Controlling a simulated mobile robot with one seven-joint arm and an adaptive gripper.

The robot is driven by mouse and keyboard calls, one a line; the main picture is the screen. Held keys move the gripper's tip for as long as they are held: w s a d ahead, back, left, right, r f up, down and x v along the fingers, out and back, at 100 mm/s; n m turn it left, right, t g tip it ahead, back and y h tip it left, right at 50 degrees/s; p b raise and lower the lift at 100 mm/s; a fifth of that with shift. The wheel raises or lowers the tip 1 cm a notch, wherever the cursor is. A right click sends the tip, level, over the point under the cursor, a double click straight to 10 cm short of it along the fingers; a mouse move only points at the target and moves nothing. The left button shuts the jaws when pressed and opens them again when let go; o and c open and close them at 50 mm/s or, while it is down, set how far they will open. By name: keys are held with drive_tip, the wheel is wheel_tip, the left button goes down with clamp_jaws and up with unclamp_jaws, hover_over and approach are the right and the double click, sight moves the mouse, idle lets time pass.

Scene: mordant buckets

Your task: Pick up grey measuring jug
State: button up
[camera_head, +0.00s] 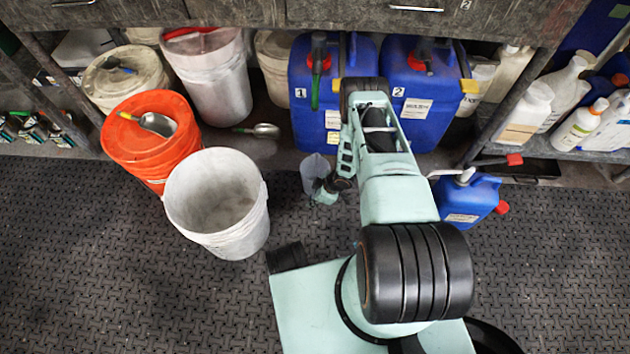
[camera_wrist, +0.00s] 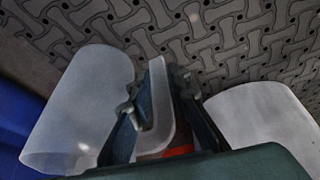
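The grey measuring jug (camera_head: 312,168) is a translucent grey vessel near the floor, in front of the blue containers and right of the white bucket. In the wrist view its body (camera_wrist: 85,105) is at left, and its pale handle (camera_wrist: 158,105) runs between my two dark fingers. My gripper (camera_head: 327,190) is beside the jug's right side in the head view. In the wrist view my gripper (camera_wrist: 157,92) has its fingers close against both sides of the handle and appears shut on it. I cannot tell whether the jug touches the floor. My arm partly hides the area.
A white open bucket (camera_head: 215,200) stands close left, and an orange bucket (camera_head: 135,160) with a scoop on its lid is behind it. Blue containers (camera_head: 312,120) stand behind the jug. A small blue canister (camera_head: 465,200) is right of my arm. The front-left floor is clear.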

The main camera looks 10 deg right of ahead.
clamp_jaws()
drive_tip(key=shift+w, duration=0.1)
drive_tip(key=shift+r, duration=0.15)
